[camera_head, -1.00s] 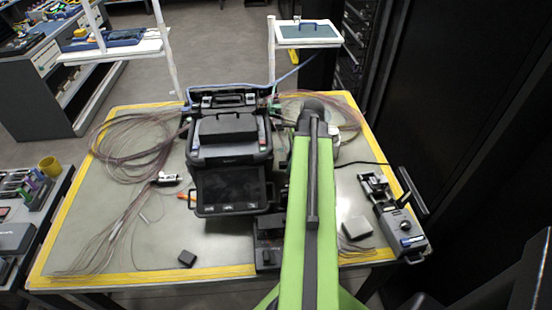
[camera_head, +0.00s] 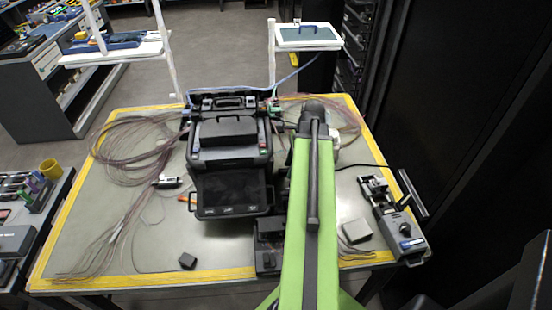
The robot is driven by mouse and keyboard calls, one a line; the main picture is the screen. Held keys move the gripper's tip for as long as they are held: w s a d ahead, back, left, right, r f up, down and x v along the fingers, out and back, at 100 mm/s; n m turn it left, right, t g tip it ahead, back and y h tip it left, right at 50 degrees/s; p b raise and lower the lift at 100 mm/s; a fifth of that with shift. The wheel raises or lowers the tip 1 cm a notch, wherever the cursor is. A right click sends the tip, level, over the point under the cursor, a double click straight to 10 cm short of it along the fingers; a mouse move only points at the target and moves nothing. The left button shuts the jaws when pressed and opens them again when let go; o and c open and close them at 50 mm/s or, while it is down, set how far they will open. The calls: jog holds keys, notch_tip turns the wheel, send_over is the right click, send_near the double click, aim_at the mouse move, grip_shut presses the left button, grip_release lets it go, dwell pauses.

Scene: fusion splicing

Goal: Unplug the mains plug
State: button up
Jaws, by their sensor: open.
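I cannot make out the mains plug in this view. The black fusion splicer (camera_head: 228,160) stands open on the table, its screen (camera_head: 230,190) facing the front. A thin black cable (camera_head: 368,165) runs from the device at the right towards my arm, where its end is hidden. A blue cable (camera_head: 240,87) passes behind the splicer. My green arm reaches forward along the splicer's right side. Its far end covers the area there, with a pale part showing at its right. My gripper's fingers are hidden behind the arm.
The grey table (camera_head: 150,235) has yellow edges. Coiled fibres (camera_head: 125,145) lie at the left, more behind my arm. A dark cabinet (camera_head: 440,90) borders the right.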

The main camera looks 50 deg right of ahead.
jog(key=p+v, duration=1.5)
jog(key=v, duration=0.1)
jog(key=shift+r, duration=0.2)
jog(key=shift+s, duration=0.1)
